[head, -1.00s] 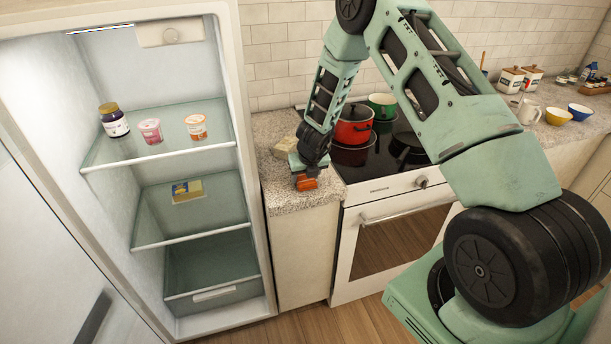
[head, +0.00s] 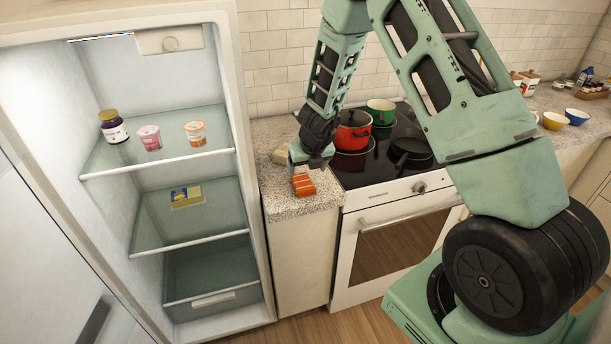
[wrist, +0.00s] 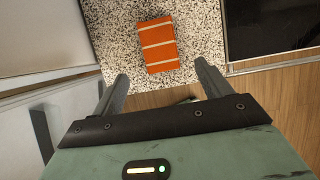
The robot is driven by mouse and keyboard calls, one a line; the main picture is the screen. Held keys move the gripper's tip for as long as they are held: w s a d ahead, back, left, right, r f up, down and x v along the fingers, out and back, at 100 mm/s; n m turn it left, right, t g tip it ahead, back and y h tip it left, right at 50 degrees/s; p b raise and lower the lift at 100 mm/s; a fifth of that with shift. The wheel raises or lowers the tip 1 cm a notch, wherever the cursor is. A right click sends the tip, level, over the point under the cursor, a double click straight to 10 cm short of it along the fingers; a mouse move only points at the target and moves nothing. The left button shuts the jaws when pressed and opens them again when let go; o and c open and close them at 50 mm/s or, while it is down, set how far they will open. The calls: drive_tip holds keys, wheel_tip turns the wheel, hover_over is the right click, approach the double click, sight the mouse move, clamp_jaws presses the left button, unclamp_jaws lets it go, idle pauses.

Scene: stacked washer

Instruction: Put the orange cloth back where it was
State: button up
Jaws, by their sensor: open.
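The orange cloth (head: 303,185), folded with pale stripes, lies flat on the speckled counter (head: 291,206) between the fridge and the stove. It also shows in the wrist view (wrist: 158,43), ahead of the fingertips near the counter's front edge. My gripper (head: 311,163) is just above and behind the cloth in the head view. In the wrist view my gripper (wrist: 160,72) has its two fingers spread wide, with nothing between them and clear of the cloth.
The open fridge (head: 170,165) stands to the left, with jars and tubs on its shelves. The stove (head: 395,155) on the right holds a red pot (head: 352,131) and a green pot (head: 381,108). A pale item (head: 284,155) lies behind the cloth on the counter.

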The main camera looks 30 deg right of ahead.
drive_tip(key=s+a+r+n+y, duration=0.2)
drive_tip(key=s+a+r+n, duration=0.25)
drive_tip(key=a+n, duration=0.3)
drive_tip(key=s+a+r+n+g+y, duration=0.1)
drive_tip(key=s+a+r+n, duration=0.35)
drive_tip(key=a+n, duration=0.35)
drive_tip(key=s+a+r+n+y, duration=0.2)
drive_tip(key=s+a+r+n, duration=0.3)
drive_tip(key=a, duration=0.4)
drive_tip(key=s+a+r+n+g+h, duration=0.1)
drive_tip(key=s+r+n, duration=0.1)
drive_tip(key=s+n, duration=0.8)
drive_tip(key=s+a+r+n+g+h, duration=0.1)
drive_tip(key=s+r+n+g+h, duration=0.1)
drive_tip(key=s+n, duration=0.9)
drive_tip(key=r+n+p, duration=0.1)
drive_tip(key=n, duration=0.4)
drive_tip(key=shift+a+r, duration=0.3)
drive_tip(key=shift+a, duration=0.1)
drive_tip(key=shift+n, duration=0.25)
